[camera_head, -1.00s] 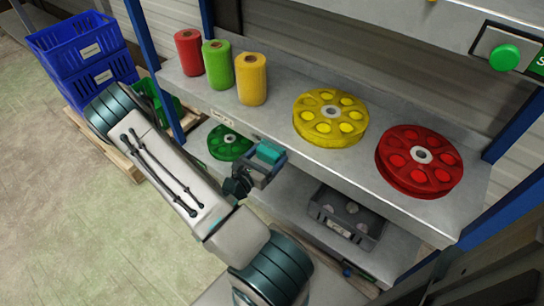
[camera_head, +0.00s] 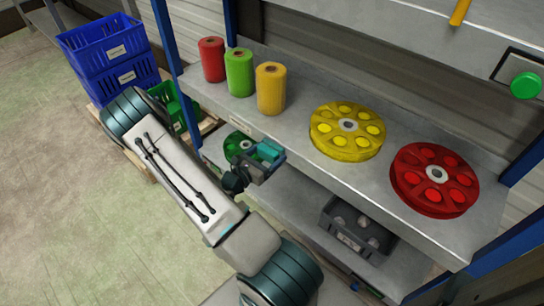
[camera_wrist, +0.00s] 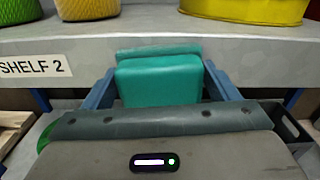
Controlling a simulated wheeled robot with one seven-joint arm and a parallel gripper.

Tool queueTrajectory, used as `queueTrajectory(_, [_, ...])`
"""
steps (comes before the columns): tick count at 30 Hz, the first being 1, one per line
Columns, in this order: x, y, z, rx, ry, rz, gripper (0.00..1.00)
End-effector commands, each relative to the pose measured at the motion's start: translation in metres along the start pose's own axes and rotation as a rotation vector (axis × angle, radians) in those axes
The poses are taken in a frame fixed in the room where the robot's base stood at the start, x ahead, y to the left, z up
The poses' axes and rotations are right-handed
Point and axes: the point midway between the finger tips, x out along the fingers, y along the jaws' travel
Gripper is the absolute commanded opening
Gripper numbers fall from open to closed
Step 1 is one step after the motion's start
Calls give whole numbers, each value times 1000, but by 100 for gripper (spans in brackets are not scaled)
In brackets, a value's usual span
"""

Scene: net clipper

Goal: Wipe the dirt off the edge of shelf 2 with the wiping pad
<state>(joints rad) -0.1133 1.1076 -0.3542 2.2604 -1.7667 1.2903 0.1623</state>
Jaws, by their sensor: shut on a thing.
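My gripper (camera_head: 262,162) is shut on the teal wiping pad (camera_wrist: 158,80), with one blue-grey finger on each side of it. The pad also shows in the head view (camera_head: 269,150), at the front edge of shelf 2 (camera_wrist: 270,52). In the wrist view the pad's far end overlaps the grey edge, right of the "SHELF 2" label (camera_wrist: 35,68). I cannot tell whether it presses on the edge. No dirt stands out on the visible edge; the part behind the pad is hidden.
On the shelf stand red, green and yellow spools (camera_head: 271,89), a yellow reel (camera_head: 347,131) and a red reel (camera_head: 434,180). Below are a green reel (camera_head: 238,145) and a dark crate (camera_head: 356,228). Blue posts (camera_head: 166,35) flank the shelf. Blue crates (camera_head: 108,50) stand at left.

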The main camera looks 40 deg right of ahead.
Motion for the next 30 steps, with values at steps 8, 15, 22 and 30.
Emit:
queueTrajectory(8, [0, 16, 3, 3, -3, 0, 63])
queueTrajectory(15, [-1, 34, 4, 2, -3, 1, 63])
queueTrajectory(22, [-2, 36, 4, 0, -2, 1, 63])
queueTrajectory(30, [-12, 37, 4, -1, 0, 4, 63])
